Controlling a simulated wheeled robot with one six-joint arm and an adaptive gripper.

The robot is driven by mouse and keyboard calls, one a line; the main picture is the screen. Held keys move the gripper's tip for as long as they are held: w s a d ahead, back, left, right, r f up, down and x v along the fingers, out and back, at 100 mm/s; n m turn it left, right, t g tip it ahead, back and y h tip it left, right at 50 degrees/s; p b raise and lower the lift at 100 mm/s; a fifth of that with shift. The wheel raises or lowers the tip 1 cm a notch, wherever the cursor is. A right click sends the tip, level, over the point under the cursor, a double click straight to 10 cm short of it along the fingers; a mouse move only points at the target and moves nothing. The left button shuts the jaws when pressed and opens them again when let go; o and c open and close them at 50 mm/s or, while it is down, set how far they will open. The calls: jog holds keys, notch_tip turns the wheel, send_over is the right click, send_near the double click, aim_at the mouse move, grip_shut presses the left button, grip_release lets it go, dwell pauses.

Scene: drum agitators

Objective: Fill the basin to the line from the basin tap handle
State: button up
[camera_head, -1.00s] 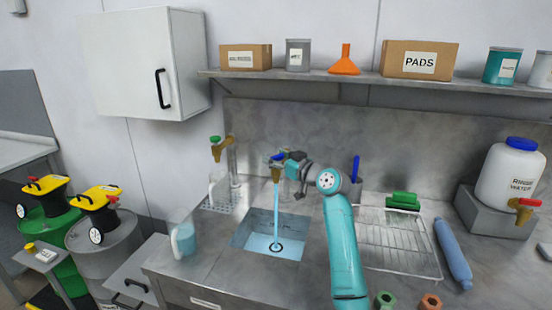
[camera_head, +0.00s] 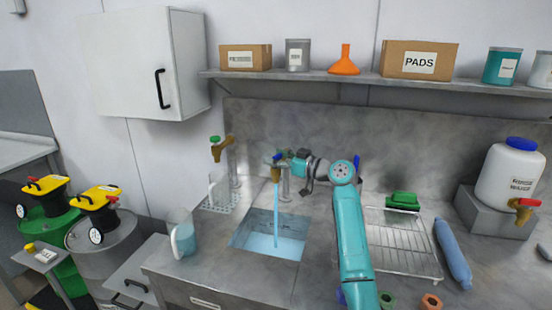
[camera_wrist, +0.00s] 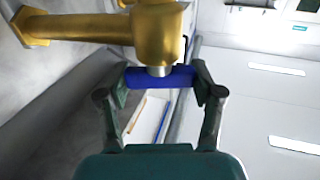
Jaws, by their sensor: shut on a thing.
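The basin (camera_head: 292,223) is sunk in the steel counter and has water in it, with a stream (camera_head: 276,215) falling into it from the basin tap (camera_head: 275,174). The fill line cannot be made out. The tap's blue handle (camera_wrist: 160,77) lies between the fingers of my gripper (camera_wrist: 158,82), which is shut on it beneath the brass tap body (camera_wrist: 158,35) in the wrist view. In the head view my gripper (camera_head: 285,160) is at the top of the tap, with the handle partly hidden.
A green-handled tap (camera_head: 218,148) stands over a drain grate to the left. A jug (camera_head: 182,236) of bluish liquid is left of the basin. A wire rack (camera_head: 402,240), blue roll (camera_head: 452,252) and water container (camera_head: 510,175) are to the right. A shelf (camera_head: 330,78) runs above.

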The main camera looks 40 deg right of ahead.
jog(key=o, duration=1.2)
jog(key=shift+f, duration=0.1)
jog(key=shift+c, duration=0.2)
jog(key=v, duration=0.7)
jog(key=shift+s, duration=0.2)
